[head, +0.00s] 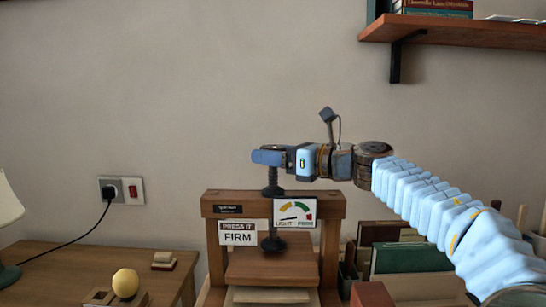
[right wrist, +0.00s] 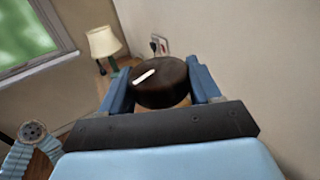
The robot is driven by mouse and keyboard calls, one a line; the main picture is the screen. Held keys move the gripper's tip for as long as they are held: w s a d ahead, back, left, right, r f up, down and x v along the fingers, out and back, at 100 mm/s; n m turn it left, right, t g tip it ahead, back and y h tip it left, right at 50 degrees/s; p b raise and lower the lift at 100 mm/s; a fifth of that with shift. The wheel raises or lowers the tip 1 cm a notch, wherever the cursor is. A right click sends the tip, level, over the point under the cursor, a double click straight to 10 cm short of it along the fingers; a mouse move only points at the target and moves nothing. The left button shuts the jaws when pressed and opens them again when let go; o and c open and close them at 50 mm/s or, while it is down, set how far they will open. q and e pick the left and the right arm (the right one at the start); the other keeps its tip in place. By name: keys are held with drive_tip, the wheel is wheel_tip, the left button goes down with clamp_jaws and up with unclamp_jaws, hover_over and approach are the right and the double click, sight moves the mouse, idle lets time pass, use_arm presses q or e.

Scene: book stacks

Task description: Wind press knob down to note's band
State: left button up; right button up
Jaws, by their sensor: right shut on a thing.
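The wooden book press (head: 213,250) stands at the lower middle of the head view. Its dark screw (head: 272,183) rises through the top beam. My right gripper (head: 268,157) is shut on the knob at the screw's top; its fingers mostly hide the knob in the head view. In the right wrist view the dark round knob (right wrist: 160,90) with a white mark sits between both fingers. The note (head: 238,233) reads "PRESS IT FIRM". The gauge (head: 296,212) runs from LIGHT to FIRM, with its needle low toward the LIGHT side. My left gripper is out of view.
Books and boxes (head: 405,258) crowd the right of the press, under my right arm. A shelf (head: 460,32) hangs at upper right. A table (head: 70,265) at left holds a lamp (head: 8,210), a yellow ball-topped object (head: 125,282) and a small block (head: 163,260).

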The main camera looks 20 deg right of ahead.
drive_tip(key=m+t+h, duration=0.1)
drive_tip(key=h, duration=0.1)
drive_tip(key=m+t+h, duration=0.1)
drive_tip(key=m+h, duration=0.1)
drive_tip(key=shift+r+h+p, duration=0.15)
drive_tip(key=shift+h+p, duration=0.15)
drive_tip(key=shift+h, duration=0.1)
drive_tip(key=shift+d+m+t+h, duration=0.15)
drive_tip(key=shift+m+t+h, duration=0.15)
drive_tip(key=shift+m+h, duration=0.6)
drive_tip(key=shift+d+m+t+h, duration=0.1)
drive_tip(key=shift+m+t+h, duration=0.2)
drive_tip(key=shift+m+h, duration=0.55)
drive_tip(key=shift+a+m+h, duration=0.1)
drive_tip(key=shift+m+h, duration=0.4)
drive_tip(key=shift+h, duration=0.7)
drive_tip(key=shift+a+m+h, duration=0.1)
drive_tip(key=shift+m+h, duration=0.35)
drive_tip(key=shift+h, duration=0.7)
drive_tip(key=shift+r+m+g+h, duration=0.1)
drive_tip(key=shift+m+g+h, duration=0.2)
drive_tip(key=shift+m+h, duration=0.5)
drive_tip(key=o, duration=1)
drive_tip(key=shift+s+a+f, duration=0.1)
drive_tip(key=shift+f, duration=0.1)
